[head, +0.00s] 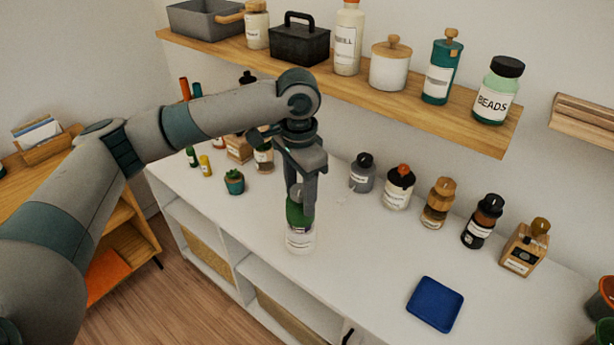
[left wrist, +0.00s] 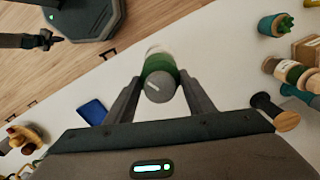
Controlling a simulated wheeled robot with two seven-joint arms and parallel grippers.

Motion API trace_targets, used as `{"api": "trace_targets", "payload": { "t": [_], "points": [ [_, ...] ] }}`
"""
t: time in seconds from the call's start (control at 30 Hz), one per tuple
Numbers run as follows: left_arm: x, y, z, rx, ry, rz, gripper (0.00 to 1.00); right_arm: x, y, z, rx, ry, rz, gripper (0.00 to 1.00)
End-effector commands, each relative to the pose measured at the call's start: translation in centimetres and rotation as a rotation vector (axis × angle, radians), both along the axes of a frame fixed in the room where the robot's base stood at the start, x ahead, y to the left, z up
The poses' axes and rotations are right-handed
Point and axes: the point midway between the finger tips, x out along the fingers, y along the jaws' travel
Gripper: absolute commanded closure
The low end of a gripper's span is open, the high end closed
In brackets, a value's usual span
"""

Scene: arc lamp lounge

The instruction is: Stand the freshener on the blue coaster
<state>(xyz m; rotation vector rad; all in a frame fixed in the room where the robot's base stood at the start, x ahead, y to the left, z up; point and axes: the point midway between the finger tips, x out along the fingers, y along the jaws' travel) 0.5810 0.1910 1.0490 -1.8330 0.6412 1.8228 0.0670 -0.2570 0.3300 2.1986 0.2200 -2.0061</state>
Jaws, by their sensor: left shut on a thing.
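The freshener (head: 300,237) is a small bottle with a clear-white lower part, a green band and a grey top. My left gripper (head: 301,207) points down and is shut on its upper part, holding it upright near the counter's front edge. I cannot tell whether its base touches the counter. In the left wrist view the freshener (left wrist: 159,78) sits between the two fingers (left wrist: 158,90). The blue coaster (head: 435,304) lies flat and empty to the right; it also shows in the left wrist view (left wrist: 92,111). A dark shape (left wrist: 45,41) there looks like my right gripper, too small to read.
Several bottles, including a grey one (head: 362,173) and a black one (head: 482,222), line the counter's back. A potted plant (head: 234,182) stands left. A wooden shelf (head: 415,103) with jars overhangs the back. The white counter (head: 365,260) between freshener and coaster is clear.

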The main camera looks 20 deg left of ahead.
Motion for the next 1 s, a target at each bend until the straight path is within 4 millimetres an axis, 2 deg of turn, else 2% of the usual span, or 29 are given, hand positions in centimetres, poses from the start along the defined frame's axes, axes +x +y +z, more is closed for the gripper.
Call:
{"api": "trace_targets", "payload": {
  "t": [0.4, 0.6, 0.8, 1.0],
  "points": [
    [-8.0, 0.7, -2.0, -0.004, 0.001, 0.440, 1.00, 0.0, 0.2, -0.8, 0.002, 0.000, -0.001, 1.00],
    [-11.0, 1.1, -2.5, -0.004, 0.004, 0.599, 1.00, 0.0, 0.2, -1.0, 0.002, 0.000, -0.001, 1.00],
    [-12.2, 1.2, -2.7, -0.005, 0.006, 0.672, 1.00, 0.0, 0.2, -1.0, 0.002, 0.000, -0.001, 1.00],
    [-12.4, 1.2, -2.7, -0.005, 0.006, 0.680, 1.00, 0.0, 0.2, -1.0, 0.002, 0.000, -0.001, 1.00]
  ]
}}
